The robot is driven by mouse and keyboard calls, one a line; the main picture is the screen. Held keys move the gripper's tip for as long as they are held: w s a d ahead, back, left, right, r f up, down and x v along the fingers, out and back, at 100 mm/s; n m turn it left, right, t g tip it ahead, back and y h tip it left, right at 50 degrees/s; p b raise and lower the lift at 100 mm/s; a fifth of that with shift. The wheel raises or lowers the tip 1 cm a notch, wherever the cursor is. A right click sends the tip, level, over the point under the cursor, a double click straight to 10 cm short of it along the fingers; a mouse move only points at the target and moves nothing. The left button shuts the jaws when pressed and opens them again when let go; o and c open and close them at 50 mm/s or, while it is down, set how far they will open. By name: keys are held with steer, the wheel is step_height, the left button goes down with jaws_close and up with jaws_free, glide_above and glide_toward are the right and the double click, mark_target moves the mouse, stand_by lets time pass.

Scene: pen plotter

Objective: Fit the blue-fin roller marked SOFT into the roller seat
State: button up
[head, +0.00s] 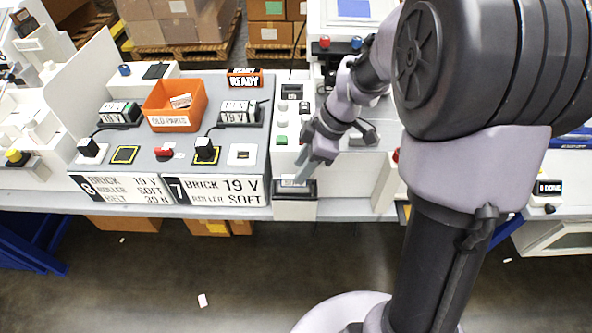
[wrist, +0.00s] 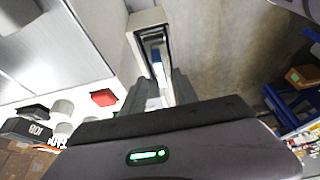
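My gripper (head: 311,165) points down at a dark-lined, narrow tray (head: 295,195) on the front of the white machine. In the wrist view, my gripper's two fingers (wrist: 156,88) stand apart on either side of a white and blue piece (wrist: 157,58). This piece lies along the dark slot (wrist: 150,33); it may be the blue-fin roller, but no SOFT mark is readable. I cannot tell whether the fingers touch it, or whether it is seated. In the head view, my gripper hides most of it.
An orange OLD PARTS bin (head: 175,106) stands left, between black-and-white units on two grey stations. A station plate (head: 216,190) reads 7, BRICK, 19 V, ROLLER SOFT. A red button (wrist: 104,97) shows near my gripper. Open floor (head: 160,270) lies in front.

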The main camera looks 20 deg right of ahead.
steer(key=w+p+v, duration=0.1)
steer(key=p+v, duration=0.1)
steer(key=v, duration=0.6)
steer(key=s+a+r+m+t+h, duration=0.1)
steer(key=s+a+r+m, duration=0.3)
steer(key=s+m, duration=0.5)
steer(key=s+a+r+m+t+h, duration=0.1)
steer(key=s+a+r+m+t, duration=0.2)
steer(key=s+m, duration=0.6)
steer(key=shift+s+a+r+m, duration=0.2)
steer(key=shift+a+r+m, duration=0.2)
steer(key=shift+a+r, duration=0.35)
steer(key=shift+a+f, duration=0.1)
